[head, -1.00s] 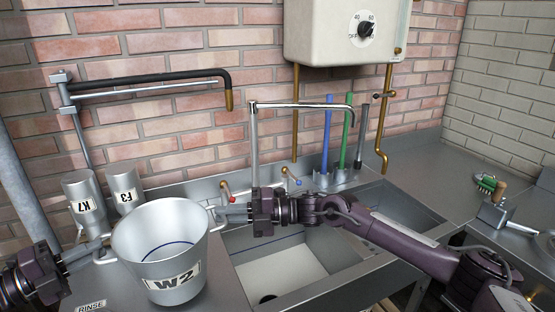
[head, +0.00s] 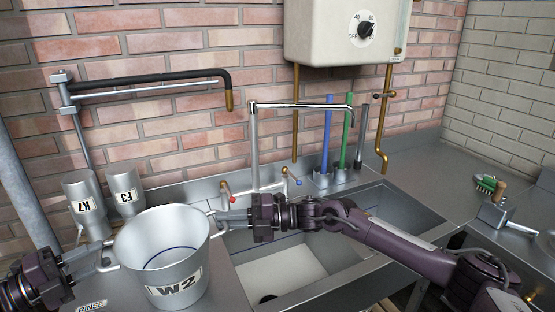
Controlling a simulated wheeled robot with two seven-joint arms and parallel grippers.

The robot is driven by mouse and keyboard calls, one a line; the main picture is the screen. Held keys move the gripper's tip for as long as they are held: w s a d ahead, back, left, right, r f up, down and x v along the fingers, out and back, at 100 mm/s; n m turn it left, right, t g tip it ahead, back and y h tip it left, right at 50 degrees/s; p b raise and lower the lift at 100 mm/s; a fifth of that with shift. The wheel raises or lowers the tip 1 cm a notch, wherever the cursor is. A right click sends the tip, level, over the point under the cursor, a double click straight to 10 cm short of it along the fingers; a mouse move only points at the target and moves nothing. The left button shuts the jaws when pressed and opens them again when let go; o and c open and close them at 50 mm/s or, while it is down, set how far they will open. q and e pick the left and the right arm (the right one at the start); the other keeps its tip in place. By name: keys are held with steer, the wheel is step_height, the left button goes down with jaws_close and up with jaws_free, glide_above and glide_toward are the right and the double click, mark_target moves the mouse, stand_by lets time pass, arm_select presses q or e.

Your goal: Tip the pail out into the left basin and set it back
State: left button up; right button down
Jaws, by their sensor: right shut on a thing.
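The pail (head: 165,250) is a grey metal bucket marked W2, upright, with a dark blue line inside. I cannot tell if it holds liquid. It is over the counter left of the left basin (head: 285,278), which has a pale floor and a dark drain. My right gripper (head: 223,219) is shut on the ear at the pail's right rim. My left gripper (head: 88,252) is at the ear on the pail's left side. Whether its jaws are closed there is unclear. The pail's underside is out of clear sight.
Canisters K7 (head: 86,206) and F3 (head: 125,188) stand behind the pail. The right basin (head: 405,222) is partly behind my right arm. A RINSE label (head: 92,306) lies front left.

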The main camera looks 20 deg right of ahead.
arm_select(q)
steer(key=shift+o, duration=0.2)
steer(key=shift+f, duration=0.15)
arm_select(e)
steer(key=c, duration=1.8)
jaws_free()
steer(key=shift+r, duration=0.1)
steer(key=o, duration=0.4)
arm_select(q)
steer(key=shift+o, duration=1)
steer(key=o, duration=0.6)
arm_select(e)
steer(key=o, duration=0.8)
arm_select(q)
steer(key=shift+a, duration=0.1)
steer(key=shift+s+a, duration=0.1)
steer(key=shift+a, duration=2.35)
arm_select(e)
steer(key=shift+d, duration=2.5)
arm_select(q)
steer(key=shift+a, duration=0.15)
arm_select(e)
steer(key=shift+w+d, duration=0.1)
steer(key=shift+d, duration=0.05)
